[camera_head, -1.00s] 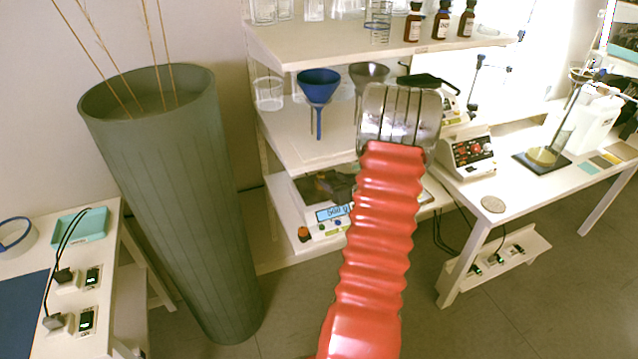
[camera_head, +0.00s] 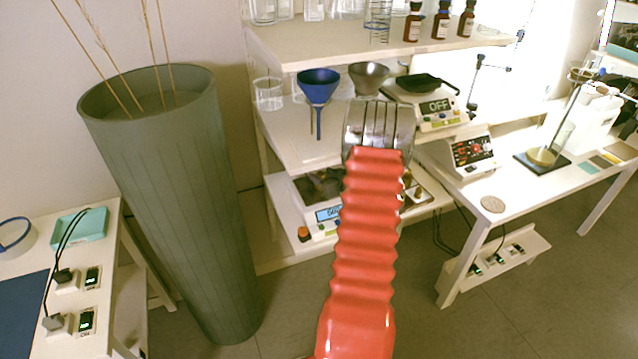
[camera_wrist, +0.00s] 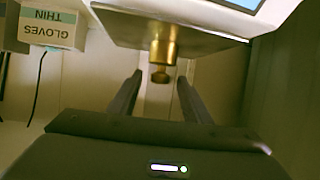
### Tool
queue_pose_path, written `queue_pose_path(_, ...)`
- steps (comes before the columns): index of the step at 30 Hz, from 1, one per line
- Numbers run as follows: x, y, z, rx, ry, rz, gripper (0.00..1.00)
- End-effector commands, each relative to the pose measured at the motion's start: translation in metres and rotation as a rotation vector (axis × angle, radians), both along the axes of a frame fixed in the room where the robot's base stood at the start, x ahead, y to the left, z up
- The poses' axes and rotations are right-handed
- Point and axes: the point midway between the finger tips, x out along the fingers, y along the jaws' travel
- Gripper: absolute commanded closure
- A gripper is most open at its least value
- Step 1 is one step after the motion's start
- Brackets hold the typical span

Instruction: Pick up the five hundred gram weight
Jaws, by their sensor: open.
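A brass weight (camera_wrist: 164,48) with a narrow neck and small knob shows at the upper middle of the wrist view, which is upside down. Its far end meets a pale slab (camera_wrist: 190,32). My gripper (camera_wrist: 158,76) is open, with its dark fingertips on either side of the knob and a gap on both sides. I cannot read a mark on the weight. In the head view, a small brass piece (camera_head: 417,193) shows on the lower shelf, right of my red arm. My gripper is hidden there behind my arm.
A lit scale (camera_head: 328,214) sits on the lower shelf (camera_head: 270,262), partly covered by my arm. Above are a blue funnel (camera_head: 319,84) and another scale (camera_head: 432,106) reading OFF. A tall grey-green bin (camera_head: 175,190) stands left. A gloves box (camera_wrist: 50,28) shows in the wrist view.

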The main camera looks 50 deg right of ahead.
Motion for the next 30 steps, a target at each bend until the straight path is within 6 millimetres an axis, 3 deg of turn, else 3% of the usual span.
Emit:
queue_pose_path(6, 0.018, -0.007, -0.008, 0.0, 0.0, 0.001, 0.55)
queue_pose_path(22, 0.019, -0.007, -0.008, 0.0, 0.0, 0.001, 0.55)
queue_pose_path(30, 0.019, -0.007, -0.008, 0.0, 0.0, 0.002, 0.73)
